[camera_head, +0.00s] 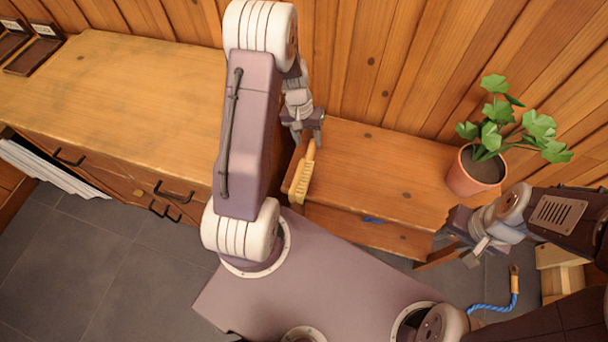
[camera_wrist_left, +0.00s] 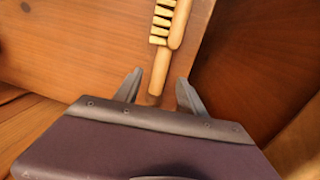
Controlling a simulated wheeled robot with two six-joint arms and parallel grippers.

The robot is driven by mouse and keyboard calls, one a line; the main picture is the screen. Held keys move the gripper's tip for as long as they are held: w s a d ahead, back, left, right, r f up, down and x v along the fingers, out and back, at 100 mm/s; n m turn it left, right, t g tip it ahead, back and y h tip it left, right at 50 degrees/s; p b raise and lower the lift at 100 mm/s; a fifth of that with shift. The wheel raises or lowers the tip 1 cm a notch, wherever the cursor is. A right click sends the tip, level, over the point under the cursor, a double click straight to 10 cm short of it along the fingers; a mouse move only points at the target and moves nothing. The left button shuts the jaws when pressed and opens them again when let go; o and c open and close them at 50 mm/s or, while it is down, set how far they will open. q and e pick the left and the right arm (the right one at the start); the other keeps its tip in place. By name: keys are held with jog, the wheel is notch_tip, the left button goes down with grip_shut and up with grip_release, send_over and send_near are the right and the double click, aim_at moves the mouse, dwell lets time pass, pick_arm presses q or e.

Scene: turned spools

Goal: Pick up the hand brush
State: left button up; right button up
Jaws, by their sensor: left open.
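The hand brush (camera_head: 302,184), with a pale wooden handle and cream bristles, lies at the left end of a low wooden bench (camera_head: 390,172). In the left wrist view the brush (camera_wrist_left: 163,62) has its handle end between the two fingers of my left gripper (camera_wrist_left: 160,88). That gripper, also in the head view (camera_head: 307,136), is open, with a gap visible on both sides of the handle. My right gripper (camera_head: 462,238) is off to the right, in front of the bench and away from the brush; its jaws are too small to read.
A potted plant (camera_head: 476,172) stands on the right end of the bench. A longer wooden cabinet top (camera_head: 120,85) is on the left. A plank wall (camera_head: 370,60) rises close behind. A blue rope with a wooden end (camera_head: 490,306) lies on the floor at lower right.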

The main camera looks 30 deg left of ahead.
aim_at(310, 151)
pick_arm(q)
jog(key=shift+s+f, duration=0.1)
jog(key=shift+f, duration=0.05)
jog(key=f, duration=0.1)
jog(key=f+b, duration=0.1)
jog(key=f, duration=0.2)
jog(key=shift+d+f, duration=0.1)
jog(key=shift+d, duration=0.25)
jog(key=shift+f, duration=0.35)
jog(key=shift+r, duration=0.1)
jog(key=shift+c, duration=1)
grip_shut()
jog(key=shift+r, duration=0.1)
